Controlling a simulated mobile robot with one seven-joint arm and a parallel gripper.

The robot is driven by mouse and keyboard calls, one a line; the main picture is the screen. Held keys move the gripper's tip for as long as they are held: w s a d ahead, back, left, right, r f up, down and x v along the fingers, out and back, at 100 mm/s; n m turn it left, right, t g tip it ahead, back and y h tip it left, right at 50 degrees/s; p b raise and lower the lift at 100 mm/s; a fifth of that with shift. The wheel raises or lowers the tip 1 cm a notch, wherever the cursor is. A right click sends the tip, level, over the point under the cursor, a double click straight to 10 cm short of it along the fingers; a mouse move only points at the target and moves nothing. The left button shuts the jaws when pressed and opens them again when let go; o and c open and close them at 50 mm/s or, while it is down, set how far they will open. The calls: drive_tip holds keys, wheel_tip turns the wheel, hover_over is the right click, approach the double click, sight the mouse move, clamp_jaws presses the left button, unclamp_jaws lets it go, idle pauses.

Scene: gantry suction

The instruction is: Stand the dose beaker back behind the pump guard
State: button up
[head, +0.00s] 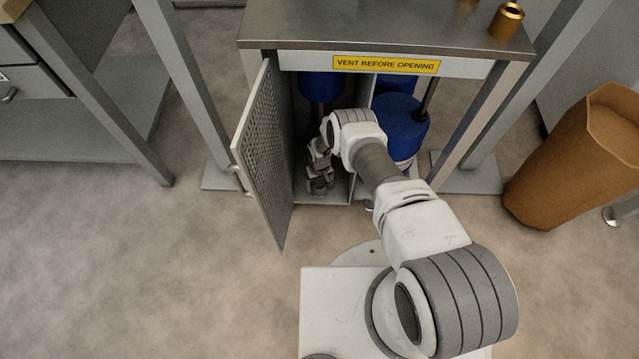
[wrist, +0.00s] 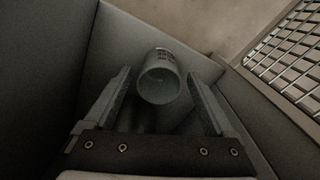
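The dose beaker (wrist: 160,80) is a small grey cup with a round end towards the camera and a dark grid-like marking on its far side. In the wrist view it sits between the fingertips of my gripper (wrist: 160,75), with a narrow gap on each side. My gripper is open. In the head view my gripper (head: 320,183) is low inside the left bay of the cabinet, and I cannot make out the beaker there. The pump guard, a perforated hinged door (head: 264,150), stands swung open at the left; its mesh also shows in the wrist view (wrist: 290,55).
The cabinet's metal top (head: 390,32) overhangs the bay, with a yellow warning sign (head: 386,64) below. A blue pump (head: 322,86) hangs in the bay; a blue vessel (head: 400,125) stands right of the divider. Grey walls (wrist: 45,70) close around my gripper. A brown bin (head: 570,160) stands right.

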drive_tip(key=shift+r, duration=0.1)
wheel_tip(320, 180, up, 12)
drive_tip(key=p, duration=0.5)
drive_tip(key=shift+s, duration=0.15)
idle(0.6)
